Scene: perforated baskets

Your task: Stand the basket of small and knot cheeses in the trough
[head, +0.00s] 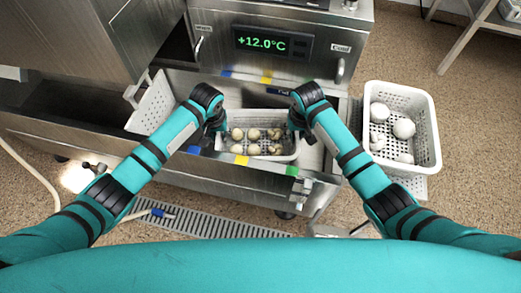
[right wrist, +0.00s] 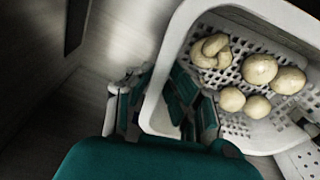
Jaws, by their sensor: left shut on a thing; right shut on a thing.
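A white perforated basket (head: 255,116) with several small round cheeses (head: 254,134) and knot-shaped ones (head: 275,149) is between my two grippers, within the walls of the steel trough (head: 180,172). My left gripper (head: 217,126) is shut on the basket's left side. My right gripper (head: 296,124) is shut on its right side. In the right wrist view the basket rim (right wrist: 163,72) is between the fingers, with a knot cheese (right wrist: 211,50) and round ones inside. I cannot tell whether the basket's base touches the trough floor.
A white basket (head: 434,130) with larger white cheeses stands to the right of the trough. A white perforated panel or basket (head: 150,105) leans at the trough's left. A steel cabinet with a display (head: 272,41) reading +12.0°C rises behind. Blue, yellow and green marks line the trough edges.

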